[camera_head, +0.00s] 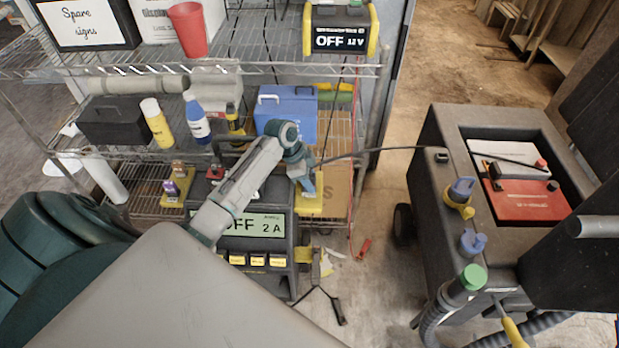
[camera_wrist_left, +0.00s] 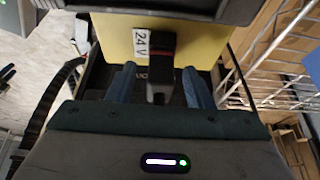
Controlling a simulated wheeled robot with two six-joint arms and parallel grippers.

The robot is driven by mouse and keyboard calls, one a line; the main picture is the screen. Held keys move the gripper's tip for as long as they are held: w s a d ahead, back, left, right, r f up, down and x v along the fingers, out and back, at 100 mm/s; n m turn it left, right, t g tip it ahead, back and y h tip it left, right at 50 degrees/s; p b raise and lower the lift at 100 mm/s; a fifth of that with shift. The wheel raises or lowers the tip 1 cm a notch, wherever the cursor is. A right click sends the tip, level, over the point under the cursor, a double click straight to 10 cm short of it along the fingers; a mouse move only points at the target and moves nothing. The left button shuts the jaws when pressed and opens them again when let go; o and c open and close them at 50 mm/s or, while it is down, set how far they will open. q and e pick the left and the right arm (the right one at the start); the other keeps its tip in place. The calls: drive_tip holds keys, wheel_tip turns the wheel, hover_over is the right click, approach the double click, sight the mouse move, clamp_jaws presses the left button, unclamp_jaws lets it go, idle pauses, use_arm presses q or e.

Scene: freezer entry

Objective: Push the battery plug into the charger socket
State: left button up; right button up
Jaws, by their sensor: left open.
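The charger (camera_head: 258,224), dark with a lit display reading "OFF 2 A", stands low by the wire shelf. Its yellow part (camera_head: 316,203) is at its right back. In the left wrist view a yellow panel (camera_wrist_left: 110,32) carries a "24V" label. A dark plug (camera_wrist_left: 161,75) with a red band is against or in front of this panel; how deep it sits I cannot tell. My left gripper (camera_head: 306,186) is open, its blue-grey fingers (camera_wrist_left: 158,88) on either side of the plug with gaps. The socket opening is hidden. My right gripper is out of view.
A cart (camera_head: 437,185) with a red battery (camera_head: 530,203) stands at right. A black cable (camera_head: 375,150) spans from it toward my left gripper. The wire shelf (camera_head: 110,62) holds a blue box (camera_head: 287,112) and bottles.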

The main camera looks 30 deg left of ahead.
use_arm(q)
drive_tip(key=v, duration=1.1)
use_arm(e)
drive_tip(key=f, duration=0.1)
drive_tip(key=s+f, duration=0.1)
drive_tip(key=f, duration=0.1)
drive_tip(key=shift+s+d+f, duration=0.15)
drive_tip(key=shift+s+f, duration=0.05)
use_arm(q)
drive_tip(key=shift+f, duration=0.15)
